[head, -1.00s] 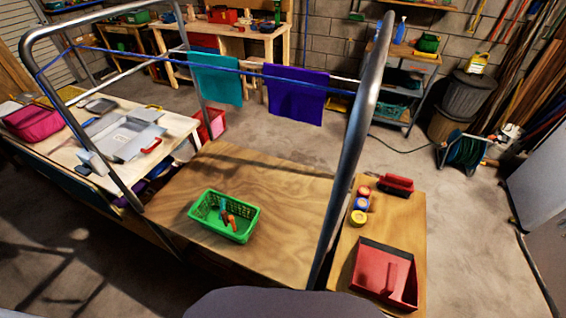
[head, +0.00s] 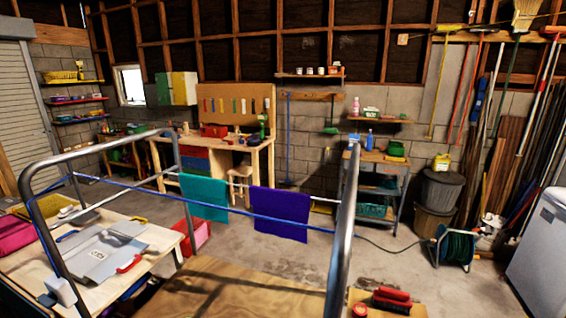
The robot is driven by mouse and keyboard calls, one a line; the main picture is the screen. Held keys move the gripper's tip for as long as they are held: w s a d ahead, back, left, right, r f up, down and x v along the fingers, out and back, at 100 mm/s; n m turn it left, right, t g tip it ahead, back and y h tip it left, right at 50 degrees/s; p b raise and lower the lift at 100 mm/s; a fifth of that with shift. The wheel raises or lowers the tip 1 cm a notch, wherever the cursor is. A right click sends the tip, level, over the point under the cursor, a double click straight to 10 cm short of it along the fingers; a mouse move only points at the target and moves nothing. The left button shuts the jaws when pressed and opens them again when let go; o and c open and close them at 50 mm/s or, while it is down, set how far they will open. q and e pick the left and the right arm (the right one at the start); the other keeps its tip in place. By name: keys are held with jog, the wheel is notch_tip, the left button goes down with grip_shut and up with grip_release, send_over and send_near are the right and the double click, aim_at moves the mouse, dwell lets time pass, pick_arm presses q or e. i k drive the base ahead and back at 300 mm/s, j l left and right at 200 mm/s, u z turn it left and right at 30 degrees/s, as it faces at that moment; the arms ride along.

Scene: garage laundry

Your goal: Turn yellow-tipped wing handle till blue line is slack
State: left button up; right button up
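The blue line (head: 322,230) is strung across the bent metal tube frame (head: 341,255), between its left and right sides. It looks nearly straight, with only a slight sag. A teal cloth (head: 204,198) and a purple cloth (head: 279,213) hang at the frame's far side. I cannot make out a yellow-tipped wing handle in the head view. A small pale block (head: 61,291) sits at the lower left post; I cannot tell what it is. Neither of my grippers is in view.
A wooden board (head: 220,292) lies inside the frame. A table (head: 165,238) with a grey tray stands left. A red brush (head: 391,299) lies at front right. A shelf cart (head: 376,190), bins (head: 440,190) and a hose reel (head: 455,248) stand behind, with open floor between.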

aim_at(48, 302)
jog(key=k+j+u, duration=0.1)
jog(key=j+u, duration=0.15)
jog(key=u, duration=0.2)
jog(key=k+j+u, duration=0.1)
jog(key=j+u, duration=0.2)
jog(key=u, duration=0.15)
jog(key=j+u, duration=0.3)
jog(key=u, duration=0.15)
